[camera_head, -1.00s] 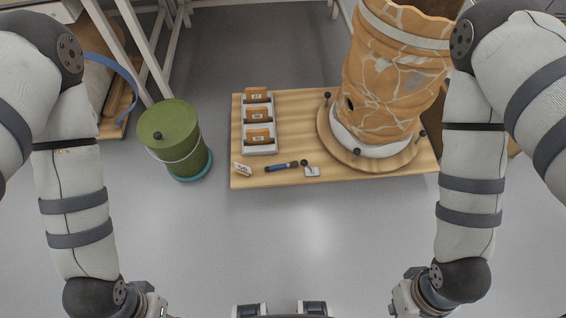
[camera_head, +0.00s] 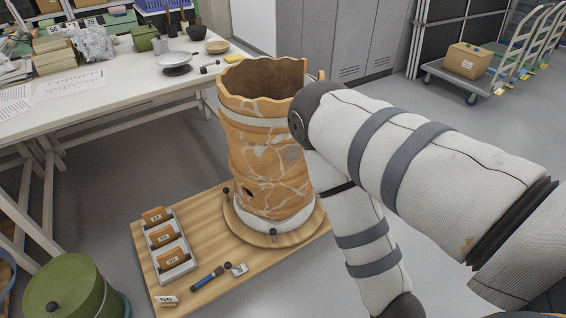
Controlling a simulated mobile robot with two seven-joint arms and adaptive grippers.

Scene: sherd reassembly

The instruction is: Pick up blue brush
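The blue brush (camera_head: 207,279) lies on the low wooden board (camera_head: 189,214), near its front edge. It has a blue handle and a dark end. A small white piece with a dark knob (camera_head: 236,268) lies just right of it, and a numbered tag (camera_head: 166,300) lies to its left. My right arm comes in from the right and bends down past the board's right side; its gripper is below the picture edge. My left arm and gripper are out of view. Nothing touches the brush.
A large reassembled orange vessel (camera_head: 265,150) stands on a round wooden base on the board. A white tray (camera_head: 178,268) with tagged sherds sits at its left. A green lidded bucket (camera_head: 65,290) stands at lower left. A white table (camera_head: 130,95) with tools is behind.

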